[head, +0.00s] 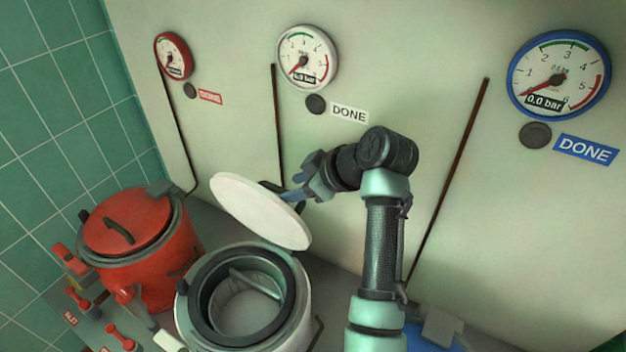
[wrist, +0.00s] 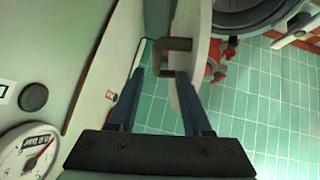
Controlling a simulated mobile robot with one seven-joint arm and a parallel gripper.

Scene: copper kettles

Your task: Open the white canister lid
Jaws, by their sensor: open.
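The white canister (head: 303,312) stands at the lower middle of the head view. Its round white lid (head: 250,208) is raised and tilted steeply above the open mouth, so the dark rim and the inside show. The lid also shows in the wrist view (wrist: 203,45), seen nearly edge-on. Its dark handle (wrist: 173,44) stands out toward my gripper. My gripper (head: 291,194) is behind the lid, on its handle side. In the wrist view its fingers (wrist: 160,74) are apart, with the handle at or just beyond the tips. I cannot tell whether they touch.
A red canister (head: 165,265) with its lid down stands to the left. A blue one (head: 420,338) is partly hidden behind my arm. Three gauges hang on the pale wall; the white gauge (head: 307,57) reads 0.0 bar. Red valve handles (head: 78,300) are at lower left.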

